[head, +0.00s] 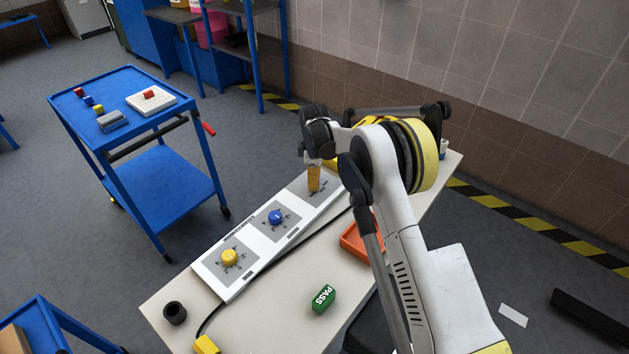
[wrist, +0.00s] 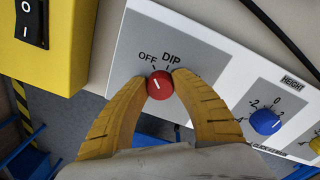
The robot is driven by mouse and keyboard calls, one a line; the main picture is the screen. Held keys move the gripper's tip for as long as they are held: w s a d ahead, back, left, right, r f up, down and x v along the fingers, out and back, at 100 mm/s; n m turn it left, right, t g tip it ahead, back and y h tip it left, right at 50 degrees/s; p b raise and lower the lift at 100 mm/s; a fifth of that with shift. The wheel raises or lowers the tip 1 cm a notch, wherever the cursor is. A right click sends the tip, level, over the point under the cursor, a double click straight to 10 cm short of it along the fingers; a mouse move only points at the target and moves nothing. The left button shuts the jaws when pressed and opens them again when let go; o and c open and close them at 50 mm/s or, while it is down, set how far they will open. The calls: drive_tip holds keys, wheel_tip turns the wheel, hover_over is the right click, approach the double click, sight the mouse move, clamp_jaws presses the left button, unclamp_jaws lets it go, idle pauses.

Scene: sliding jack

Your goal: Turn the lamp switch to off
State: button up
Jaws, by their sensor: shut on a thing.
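A white panel (head: 247,233) lies on the table and carries several dials. In the wrist view, a small red knob (wrist: 160,85) sits on the panel's grey plate (wrist: 205,77), with the words OFF and DIP printed beyond it. My gripper (wrist: 160,79) has its two yellow fingers on either side of the knob, shut on it. The knob's white mark points up and left, towards OFF. Any further label is hidden by my fingers. In the head view, my gripper (head: 314,186) stands at the panel's far end and hides the knob.
A blue dial (head: 275,217) and a yellow dial (head: 229,257) sit along the panel. A yellow box (wrist: 70,40) with a black rocker switch (wrist: 31,22) stands close by. A green PASS block (head: 323,299), an orange tray (head: 350,246) and a black cup (head: 175,313) are on the table.

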drive_tip(key=o, duration=1.2)
wheel_tip(320, 180, up, 12)
drive_tip(key=shift+s, duration=0.3)
